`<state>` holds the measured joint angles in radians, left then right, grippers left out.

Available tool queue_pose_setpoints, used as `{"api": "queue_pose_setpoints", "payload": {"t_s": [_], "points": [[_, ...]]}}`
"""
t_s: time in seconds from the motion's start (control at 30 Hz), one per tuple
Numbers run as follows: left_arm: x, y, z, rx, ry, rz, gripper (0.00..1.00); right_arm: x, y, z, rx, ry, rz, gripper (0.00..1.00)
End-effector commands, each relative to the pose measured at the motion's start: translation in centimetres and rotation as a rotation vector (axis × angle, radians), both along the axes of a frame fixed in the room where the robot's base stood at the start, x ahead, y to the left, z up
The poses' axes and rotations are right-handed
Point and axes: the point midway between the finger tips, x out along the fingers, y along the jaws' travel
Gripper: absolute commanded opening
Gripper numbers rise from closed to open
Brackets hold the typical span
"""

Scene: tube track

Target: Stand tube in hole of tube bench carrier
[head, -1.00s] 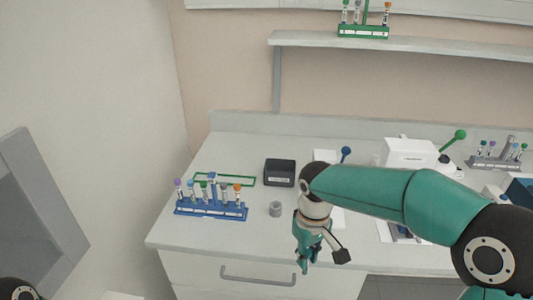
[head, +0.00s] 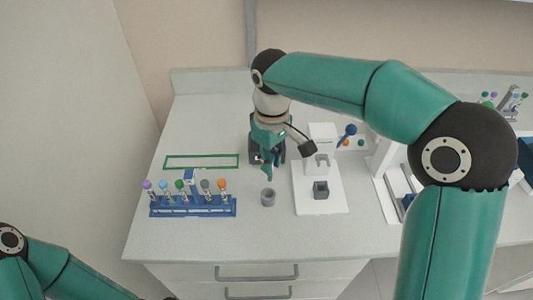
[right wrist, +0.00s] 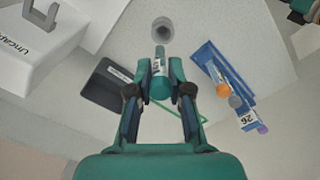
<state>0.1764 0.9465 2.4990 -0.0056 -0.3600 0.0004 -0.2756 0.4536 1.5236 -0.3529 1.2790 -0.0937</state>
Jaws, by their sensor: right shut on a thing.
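The tube bench carrier (head: 268,198) is a small grey cylinder with a round hole in its top, standing on the bench. It also shows in the right wrist view (right wrist: 162,28), its hole visible. My right gripper (head: 267,170) points down, just above the carrier in the head view. In the right wrist view it is shut on a tube (right wrist: 160,70) with a teal cap and a white label. The tube's far end points towards the carrier and appears apart from it; the exact gap cannot be told. My left gripper is out of view.
A blue rack (head: 193,208) with several capped tubes stands left of the carrier. A green frame (head: 200,161) lies behind it. A dark box (head: 281,152) is partly hidden behind my right gripper. A white device (head: 335,200) stands on the right. Bare bench lies in front.

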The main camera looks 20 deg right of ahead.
Motion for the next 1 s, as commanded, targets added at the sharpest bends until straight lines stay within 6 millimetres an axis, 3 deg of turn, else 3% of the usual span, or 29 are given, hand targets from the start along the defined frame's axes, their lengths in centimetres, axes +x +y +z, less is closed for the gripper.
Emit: {"api": "queue_pose_setpoints", "payload": {"t_s": [0.5,1.0], "points": [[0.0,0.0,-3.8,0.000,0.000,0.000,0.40,0.3,0.7,-4.1,0.000,0.001,0.016,0.00],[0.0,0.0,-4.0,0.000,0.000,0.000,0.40,0.3,0.8,-4.4,0.000,0.001,0.017,0.00]]}}
